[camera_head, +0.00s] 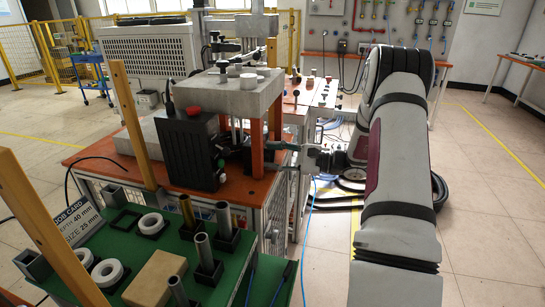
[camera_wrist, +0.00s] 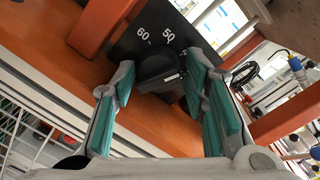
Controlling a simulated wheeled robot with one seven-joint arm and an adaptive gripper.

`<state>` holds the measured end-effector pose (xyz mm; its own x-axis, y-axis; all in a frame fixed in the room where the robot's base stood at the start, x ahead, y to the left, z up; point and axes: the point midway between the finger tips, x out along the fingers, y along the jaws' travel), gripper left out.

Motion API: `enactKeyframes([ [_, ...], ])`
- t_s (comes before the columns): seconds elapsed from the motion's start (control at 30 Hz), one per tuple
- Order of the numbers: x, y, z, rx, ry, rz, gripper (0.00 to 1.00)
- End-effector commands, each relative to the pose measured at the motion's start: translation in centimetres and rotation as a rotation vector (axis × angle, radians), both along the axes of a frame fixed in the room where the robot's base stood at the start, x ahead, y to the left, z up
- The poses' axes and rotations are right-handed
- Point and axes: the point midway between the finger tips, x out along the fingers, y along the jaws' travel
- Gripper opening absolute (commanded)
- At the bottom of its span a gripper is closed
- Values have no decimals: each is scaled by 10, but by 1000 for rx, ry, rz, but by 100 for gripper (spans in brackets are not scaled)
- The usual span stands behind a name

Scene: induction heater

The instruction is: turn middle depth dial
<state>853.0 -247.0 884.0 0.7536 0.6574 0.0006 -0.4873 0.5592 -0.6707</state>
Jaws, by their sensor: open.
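The black depth dial (camera_wrist: 158,68) sits on a black plate (camera_wrist: 135,45) with white numbers, of which 60 and 50 are readable. A short light mark shows on its lower right side. My gripper (camera_wrist: 162,78) is open, its teal-padded fingers on either side of the dial in the wrist view; I cannot tell whether they touch it. In the head view my gripper (camera_head: 285,152) reaches in from the right beside the orange post of the heater stand. The dial is hidden or too small to tell there.
Orange posts (camera_head: 257,148) stand close to my gripper. A black box (camera_head: 192,148) is left of it on the orange tabletop (camera_head: 185,190). A green table (camera_head: 215,285) in front holds white rings, tubes and a job card (camera_head: 75,222) reading depth 40 mm, size 25 mm.

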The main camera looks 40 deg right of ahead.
Motion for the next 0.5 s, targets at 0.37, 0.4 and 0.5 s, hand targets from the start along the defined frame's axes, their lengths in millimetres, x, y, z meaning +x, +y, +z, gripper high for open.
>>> enactKeyframes([
  [0.37, 4, 3, 0, 0, 1, 1, 38],
  [0.4, 4, 3, 0, 0, 1, 1, 29],
  [0.5, 3, 3, 0, 0, 1, 1, 6],
])
